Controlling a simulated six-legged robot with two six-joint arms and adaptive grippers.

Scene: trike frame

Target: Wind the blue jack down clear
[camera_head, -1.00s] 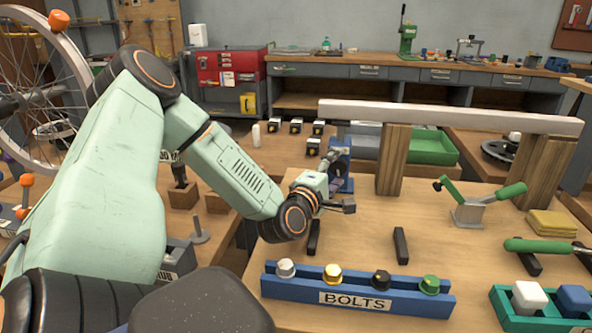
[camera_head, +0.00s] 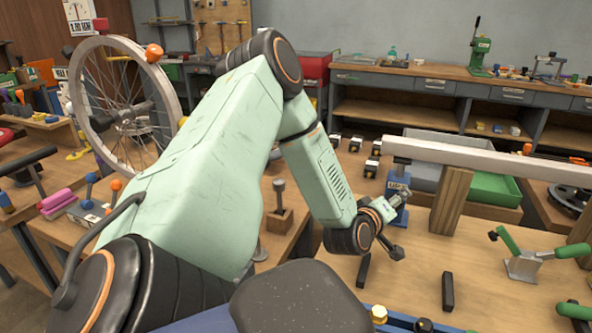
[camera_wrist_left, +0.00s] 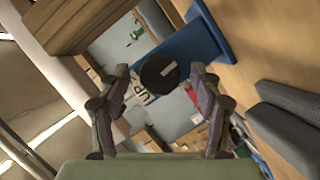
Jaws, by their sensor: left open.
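The blue jack (camera_head: 398,182) stands under the left end of the pale beam (camera_head: 470,158) in the head view. Whether its top touches the beam, I cannot tell. In the left wrist view the jack's blue body (camera_wrist_left: 192,52) lies ahead, with a round black knob (camera_wrist_left: 158,75) facing me. My left gripper (camera_head: 394,208) is at the near side of the jack. In the wrist view the open fingers of my left gripper (camera_wrist_left: 162,92) stand apart on either side of the knob, without visible grip. My right gripper is out of view.
A wooden post (camera_head: 451,200) supports the beam right of the jack. A black bar (camera_head: 448,292) lies on the bench. A green-handled clamp (camera_head: 522,262) is further right. A spoked wheel (camera_head: 125,105) stands left, and a lone lever in a wooden block (camera_head: 278,222) stands nearer.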

